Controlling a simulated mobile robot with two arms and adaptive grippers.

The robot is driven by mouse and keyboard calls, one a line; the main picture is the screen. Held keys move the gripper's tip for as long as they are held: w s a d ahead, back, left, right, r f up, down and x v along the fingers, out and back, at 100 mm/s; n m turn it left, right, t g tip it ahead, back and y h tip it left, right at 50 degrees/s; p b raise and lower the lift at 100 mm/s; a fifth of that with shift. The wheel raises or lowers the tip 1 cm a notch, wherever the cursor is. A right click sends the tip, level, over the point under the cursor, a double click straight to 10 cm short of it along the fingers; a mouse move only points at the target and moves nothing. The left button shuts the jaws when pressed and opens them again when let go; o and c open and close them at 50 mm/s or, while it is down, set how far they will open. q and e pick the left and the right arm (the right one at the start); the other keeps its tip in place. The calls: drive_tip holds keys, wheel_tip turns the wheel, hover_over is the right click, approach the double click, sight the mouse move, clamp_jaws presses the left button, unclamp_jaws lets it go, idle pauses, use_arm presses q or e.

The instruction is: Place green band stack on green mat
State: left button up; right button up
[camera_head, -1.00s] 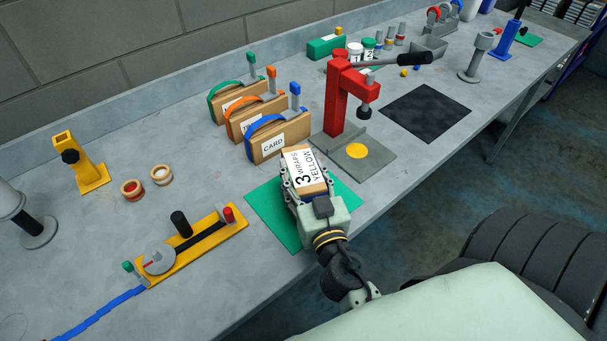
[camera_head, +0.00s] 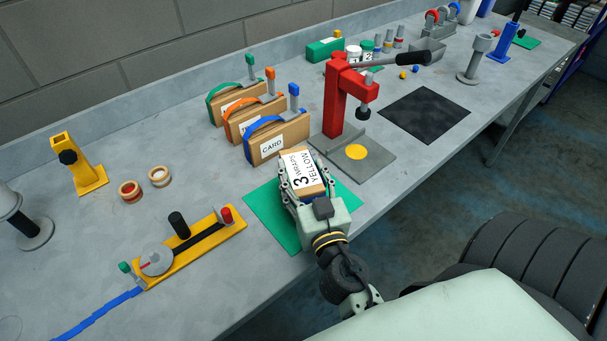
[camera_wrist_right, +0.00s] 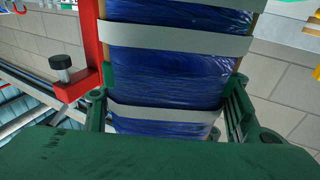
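The green band stack (camera_head: 227,103) is a brown card stack with a green strap, standing at the back left of a row of three. The green mat (camera_head: 262,207) lies near the bench's front edge. My right gripper (camera_head: 304,177) has its fingers on both sides of a box (camera_head: 302,171) labelled "3 WRAPS YELLOW", over the mat's right part. In the right wrist view the held box (camera_wrist_right: 175,65) shows blue film and grey bands between green fingers. I cannot tell if it touches the mat. My left gripper is out of view.
An orange-strapped stack (camera_head: 240,123) and a blue-strapped stack (camera_head: 290,133) stand beside the green one. A red press (camera_head: 336,105) stands right of them. A yellow tool (camera_head: 200,248) lies left of the mat. A black mat (camera_head: 425,115) lies clear on the right.

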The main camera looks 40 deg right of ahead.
drive_tip(key=o, duration=0.3)
drive_tip(key=shift+s+a+f, duration=0.1)
drive_tip(key=shift+s+f, duration=0.05)
drive_tip(key=shift+f, duration=1.05)
drive_tip(key=shift+r, duration=0.7)
drive_tip(key=r, duration=1)
drive_tip(key=shift+w+r, duration=0.2)
drive_tip(key=shift+r, duration=0.25)
drive_tip(key=shift+s, duration=0.1)
